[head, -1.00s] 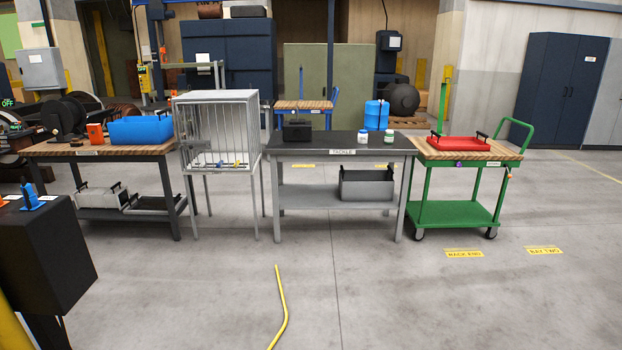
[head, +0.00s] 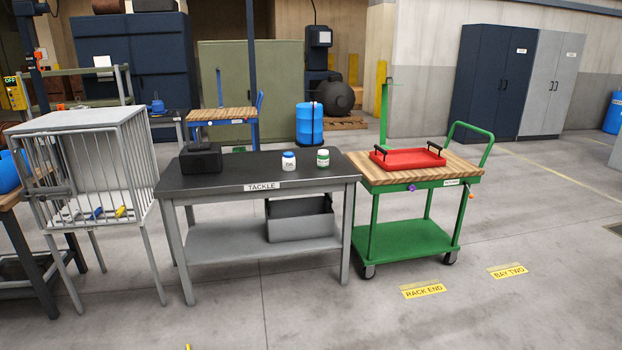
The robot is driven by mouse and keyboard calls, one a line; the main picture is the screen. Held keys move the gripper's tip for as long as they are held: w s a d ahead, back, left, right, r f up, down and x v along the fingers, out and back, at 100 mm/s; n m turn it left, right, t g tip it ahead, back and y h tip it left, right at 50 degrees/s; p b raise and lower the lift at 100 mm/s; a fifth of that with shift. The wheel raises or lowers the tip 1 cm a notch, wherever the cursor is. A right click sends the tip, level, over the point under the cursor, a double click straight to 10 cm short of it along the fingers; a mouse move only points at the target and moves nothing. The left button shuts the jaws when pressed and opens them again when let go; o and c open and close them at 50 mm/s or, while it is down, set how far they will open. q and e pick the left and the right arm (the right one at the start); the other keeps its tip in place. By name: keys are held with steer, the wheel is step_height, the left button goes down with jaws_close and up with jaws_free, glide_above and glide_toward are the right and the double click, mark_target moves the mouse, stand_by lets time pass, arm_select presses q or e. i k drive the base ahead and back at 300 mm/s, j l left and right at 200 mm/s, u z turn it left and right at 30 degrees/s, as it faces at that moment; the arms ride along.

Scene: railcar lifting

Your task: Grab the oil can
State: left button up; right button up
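No thing in the head view is clearly the oil can. A small blue object with a narrow top (head: 157,105) stands on a table behind the cage; it is too small to tell whether it is an oil can. A white jar with a blue lid (head: 289,161) and a white jar with a green lid (head: 323,157) stand upright on the dark table labelled TACKLE (head: 240,173). A black box-like object (head: 201,159) sits at that table's left end. Neither of my grippers is in view.
A grey barred cage (head: 85,165) on legs stands left of the table. A green cart (head: 405,240) with a red tray (head: 408,160) stands to the right. A grey bin (head: 300,224) sits on the lower shelf. The floor in front is clear.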

mark_target(289, 165)
steer(key=i, duration=2.25)
